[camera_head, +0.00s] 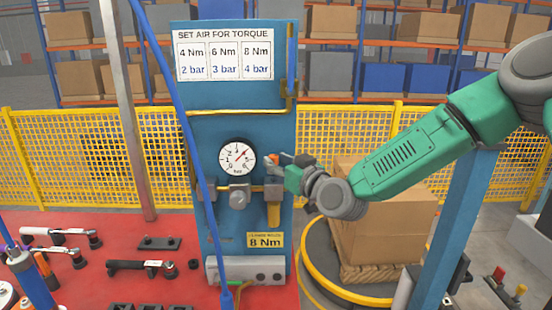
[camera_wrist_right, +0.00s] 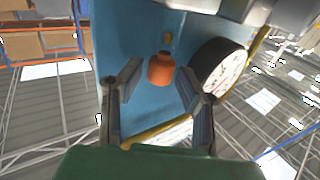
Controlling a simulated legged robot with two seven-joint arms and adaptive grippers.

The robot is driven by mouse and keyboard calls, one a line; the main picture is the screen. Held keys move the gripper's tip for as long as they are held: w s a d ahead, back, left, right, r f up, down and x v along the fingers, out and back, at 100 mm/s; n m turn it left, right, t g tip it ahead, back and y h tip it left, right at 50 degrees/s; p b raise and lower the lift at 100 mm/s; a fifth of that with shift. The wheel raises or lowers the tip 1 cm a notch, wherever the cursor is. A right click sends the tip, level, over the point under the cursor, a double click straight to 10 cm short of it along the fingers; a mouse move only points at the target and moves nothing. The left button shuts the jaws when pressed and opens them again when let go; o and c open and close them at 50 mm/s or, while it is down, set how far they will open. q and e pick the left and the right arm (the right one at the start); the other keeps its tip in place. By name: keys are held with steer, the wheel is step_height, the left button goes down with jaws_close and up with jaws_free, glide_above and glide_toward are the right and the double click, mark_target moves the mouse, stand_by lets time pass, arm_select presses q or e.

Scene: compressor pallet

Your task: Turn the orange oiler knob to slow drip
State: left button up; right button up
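The orange oiler knob (camera_wrist_right: 161,68) shows in the right wrist view, in front of the blue panel and between the two fingers. In the head view the orange knob (camera_head: 273,159) is partly hidden by my right gripper (camera_head: 285,160), just right of the gauge. My right gripper (camera_wrist_right: 160,92) is open in the wrist view, one grey finger on each side of the knob, with gaps between. Its green arm comes in from the right. My left gripper is not in view.
The round pressure gauge (camera_head: 238,158) is close to the right gripper's finger. A grey regulator (camera_head: 240,194) and yellow pipe sit below. A sign (camera_head: 224,54) lists torque settings; a tag (camera_head: 265,241) reads 8 Nm. Tools (camera_head: 140,265) lie on the red bench at left.

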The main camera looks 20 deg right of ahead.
steer(key=shift+w+a, duration=0.1)
steer(key=shift+w, duration=0.15)
jaws_close()
steer(key=shift+a+h, duration=0.1)
steer(key=shift+h, duration=0.2)
steer(key=m+h, duration=0.2)
steer(key=h, duration=0.1)
steer(key=shift+a+m+t, duration=0.2)
steer(key=shift+m+t, duration=0.1)
steer(key=shift+t, duration=0.1)
steer(key=shift+m+h, duration=1.1)
steer(key=shift+h, duration=0.8)
steer(key=shift+r, duration=0.1)
